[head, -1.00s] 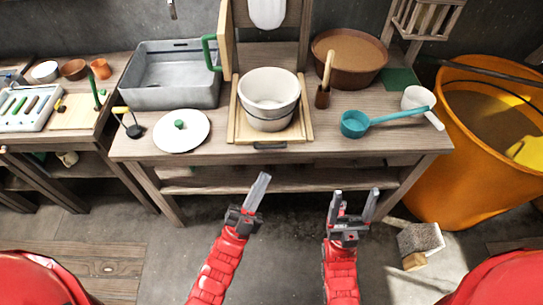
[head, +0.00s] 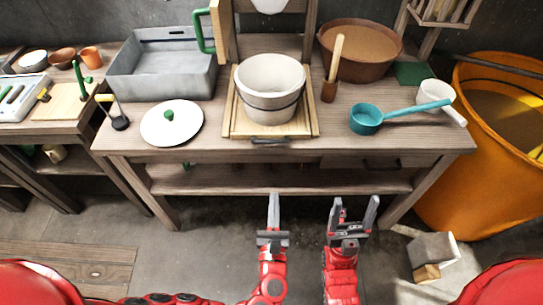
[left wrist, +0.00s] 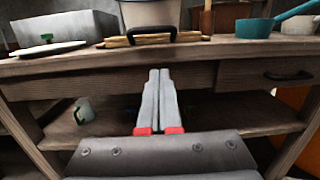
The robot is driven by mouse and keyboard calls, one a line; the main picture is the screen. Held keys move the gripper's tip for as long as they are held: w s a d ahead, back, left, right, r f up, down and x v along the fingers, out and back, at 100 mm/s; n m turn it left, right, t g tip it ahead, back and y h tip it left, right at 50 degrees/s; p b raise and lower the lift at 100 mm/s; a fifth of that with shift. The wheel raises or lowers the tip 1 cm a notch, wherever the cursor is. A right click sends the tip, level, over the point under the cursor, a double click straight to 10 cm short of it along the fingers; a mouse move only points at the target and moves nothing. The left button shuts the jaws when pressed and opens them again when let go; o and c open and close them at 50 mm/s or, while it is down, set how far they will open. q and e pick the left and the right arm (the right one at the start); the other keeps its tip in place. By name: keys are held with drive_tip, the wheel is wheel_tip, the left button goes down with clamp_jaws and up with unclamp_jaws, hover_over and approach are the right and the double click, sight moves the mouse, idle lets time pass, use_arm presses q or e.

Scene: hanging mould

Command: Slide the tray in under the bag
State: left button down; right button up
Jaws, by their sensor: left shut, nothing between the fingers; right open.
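The light wooden tray (head: 228,132) lies on the bench top, with a dark handle at its front edge. A cream bucket (head: 268,88) stands on it. The tray's front edge and handle also show in the left wrist view (left wrist: 115,42). The white bag (head: 270,4) hangs behind and above the tray, cut off by the top of the head view. My left gripper (head: 273,200) is shut and empty, below and in front of the bench edge, roughly in line with the handle. My right gripper (head: 353,208) is open and empty, to its right.
On the bench (head: 215,150) stand a grey basin (head: 160,85), a white lid (head: 158,124), a brown bowl (head: 360,65) and a teal ladle (head: 366,119). A wooden post and green handle (head: 198,35) rise behind the tray. An orange tub (head: 450,190) is at right.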

use_arm(q)
wheel_tip(320, 180, up, 2)
drive_tip(key=t+y, duration=0.1)
drive_tip(key=p, duration=0.3)
approach(271, 135)
wheel_tip(271, 135, up, 2)
drive_tip(key=w, duration=0.2)
drive_tip(key=shift+w+a, duration=0.1)
drive_tip(key=shift+w, duration=0.1)
drive_tip(key=w+b, duration=0.4)
drive_tip(key=w, duration=0.5)
drive_tip(key=shift+f, duration=0.15)
drive_tip(key=shift+w+r, duration=0.25)
drive_tip(key=shift+w, duration=0.1)
